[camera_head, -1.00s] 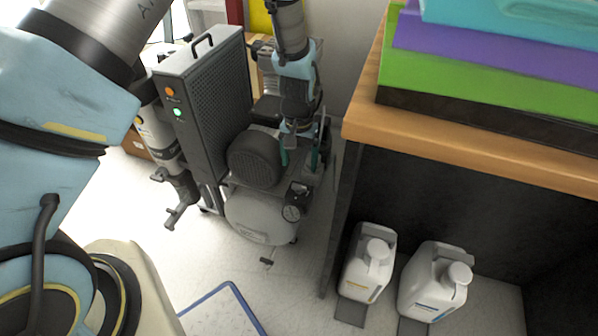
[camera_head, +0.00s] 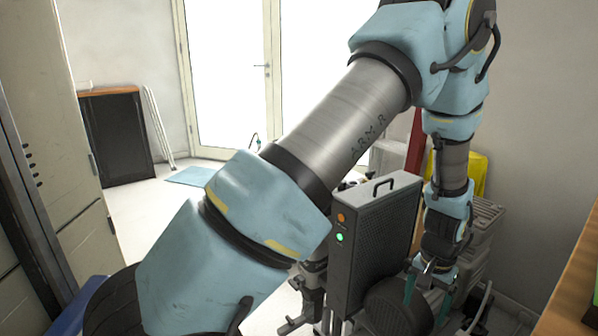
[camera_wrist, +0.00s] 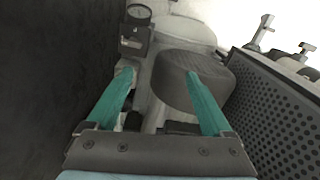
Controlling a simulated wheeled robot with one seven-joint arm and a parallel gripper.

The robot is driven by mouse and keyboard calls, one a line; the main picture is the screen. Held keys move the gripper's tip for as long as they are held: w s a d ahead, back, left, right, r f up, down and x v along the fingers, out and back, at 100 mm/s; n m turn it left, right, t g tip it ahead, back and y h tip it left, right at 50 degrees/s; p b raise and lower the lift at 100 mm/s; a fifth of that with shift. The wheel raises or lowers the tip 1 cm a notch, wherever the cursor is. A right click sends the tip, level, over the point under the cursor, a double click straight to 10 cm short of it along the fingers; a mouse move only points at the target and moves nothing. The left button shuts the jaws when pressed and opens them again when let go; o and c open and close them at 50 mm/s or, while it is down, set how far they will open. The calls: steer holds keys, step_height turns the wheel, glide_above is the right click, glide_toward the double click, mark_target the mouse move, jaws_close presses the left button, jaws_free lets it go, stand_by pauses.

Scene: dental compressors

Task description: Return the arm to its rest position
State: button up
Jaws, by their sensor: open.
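My arm spans the head view from lower left to upper right, then bends down at the right. My gripper (camera_head: 432,284) points down beside the dental compressor and partly overlaps it. In the wrist view its two green fingers (camera_wrist: 157,95) are spread apart with nothing held between them. The compressor's dark ribbed motor housing (camera_wrist: 185,80) and a round gauge (camera_wrist: 138,14) lie beyond the fingers. In the head view the dark motor (camera_head: 398,306) shows at the bottom edge. Whether the fingers touch the compressor I cannot tell.
A tall grey perforated unit (camera_head: 375,245) with a handle and lit buttons stands just left of my gripper. A wooden worktop edge (camera_head: 575,285) is at the right. Pale cabinets (camera_head: 60,130) stand at left, with open floor toward the glass doors (camera_head: 235,70).

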steer(key=w+a+r+n, duration=0.2)
steer(key=w+a+r, duration=0.15)
steer(key=a, duration=0.35)
steer(key=w+a+r+n, duration=0.1)
steer(key=w+a+r, duration=0.1)
steer(key=a+r, duration=0.3)
steer(key=w+a+r+n, duration=0.2)
steer(key=w+a+r, duration=0.1)
steer(key=a, duration=0.5)
steer(key=s+a+r+n+t, duration=0.1)
steer(key=s+a+r+n, duration=0.15)
steer(key=a, duration=0.55)
steer(key=s+a+r+n+t, duration=0.15)
steer(key=a+r, duration=0.25)
steer(key=a, duration=0.5)
steer(key=w+p+v, duration=0.2)
steer(key=p+v, duration=1.1)
steer(key=shift+w+r+g, duration=0.15)
steer(key=shift+r+g, duration=0.2)
steer(key=shift+g, duration=0.1)
